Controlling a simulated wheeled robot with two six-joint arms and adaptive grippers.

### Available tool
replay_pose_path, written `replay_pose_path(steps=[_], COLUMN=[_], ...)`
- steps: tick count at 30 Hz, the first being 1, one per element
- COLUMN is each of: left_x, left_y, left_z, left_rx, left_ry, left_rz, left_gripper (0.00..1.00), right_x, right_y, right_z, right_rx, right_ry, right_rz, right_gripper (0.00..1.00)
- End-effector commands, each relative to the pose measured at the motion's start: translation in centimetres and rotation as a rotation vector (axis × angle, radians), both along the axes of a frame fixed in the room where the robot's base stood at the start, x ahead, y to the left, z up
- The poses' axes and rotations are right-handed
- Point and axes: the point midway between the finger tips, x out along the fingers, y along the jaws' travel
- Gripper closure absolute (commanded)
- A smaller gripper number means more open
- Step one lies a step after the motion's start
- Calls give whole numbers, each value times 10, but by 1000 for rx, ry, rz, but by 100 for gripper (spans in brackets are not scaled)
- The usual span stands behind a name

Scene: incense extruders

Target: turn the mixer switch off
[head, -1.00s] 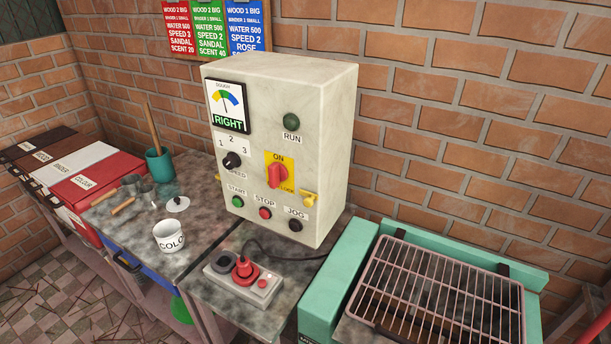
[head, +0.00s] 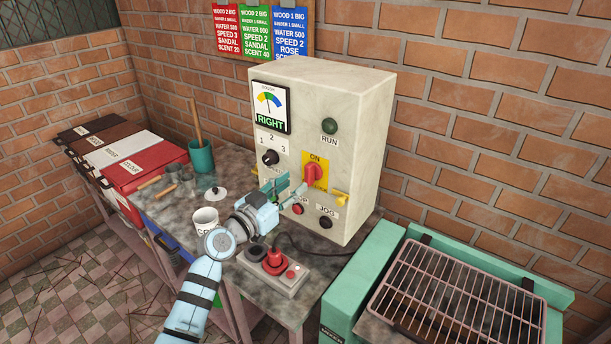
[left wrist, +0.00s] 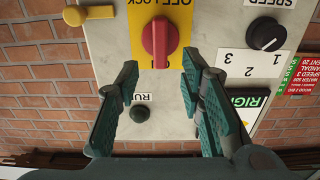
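The mixer switch, a red knob (head: 313,174) on a yellow plate (head: 316,158), is on the front of the pale control box (head: 345,95). The knob stands upright, with ON printed above it. In the left wrist view the picture is upside down; the knob (left wrist: 160,42) shows at the top, with OFF and LOCK lettering beyond it. My left gripper (head: 284,188) is in front of the panel, just left of and below the knob. In the left wrist view its fingers (left wrist: 158,72) are spread and empty, apart from the knob. My right gripper is not in view.
The box carries a speed dial (head: 270,157), a dark green RUN lamp (head: 330,126), a red stop button (head: 298,208) and a yellow lock piece (head: 341,198). A wire rack (head: 455,305) is at right.

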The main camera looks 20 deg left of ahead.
Motion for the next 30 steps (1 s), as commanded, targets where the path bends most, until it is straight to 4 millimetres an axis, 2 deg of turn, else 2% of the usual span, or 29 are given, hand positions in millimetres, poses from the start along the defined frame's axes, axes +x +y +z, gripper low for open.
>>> replay_pose_path(steps=[1, 3, 6, 10, 18, 20, 25, 30], left_x=[14, 30, 45, 55, 57, 57, 57, 57], left_y=[-6, -13, -18, -22, -23, -23, -23, -23], left_z=[0, -1, -2, -2, -1, -1, -2, -2], left_rx=[-4, -3, -2, 0, 0, 0, 0, -1], left_ry=[0, 1, 1, 2, 3, 3, 3, 4], left_rz=[-1, -2, 0, 1, 1, 1, 1, 1], left_gripper=[65, 65, 65, 65, 65, 73, 100, 100], right_x=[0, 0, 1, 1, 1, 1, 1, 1], right_y=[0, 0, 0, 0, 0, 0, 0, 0], right_z=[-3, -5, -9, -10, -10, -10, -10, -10], right_rx=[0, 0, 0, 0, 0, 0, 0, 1], right_ry=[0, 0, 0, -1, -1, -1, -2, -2], right_rz=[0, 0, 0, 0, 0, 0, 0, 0], right_gripper=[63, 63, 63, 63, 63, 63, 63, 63])
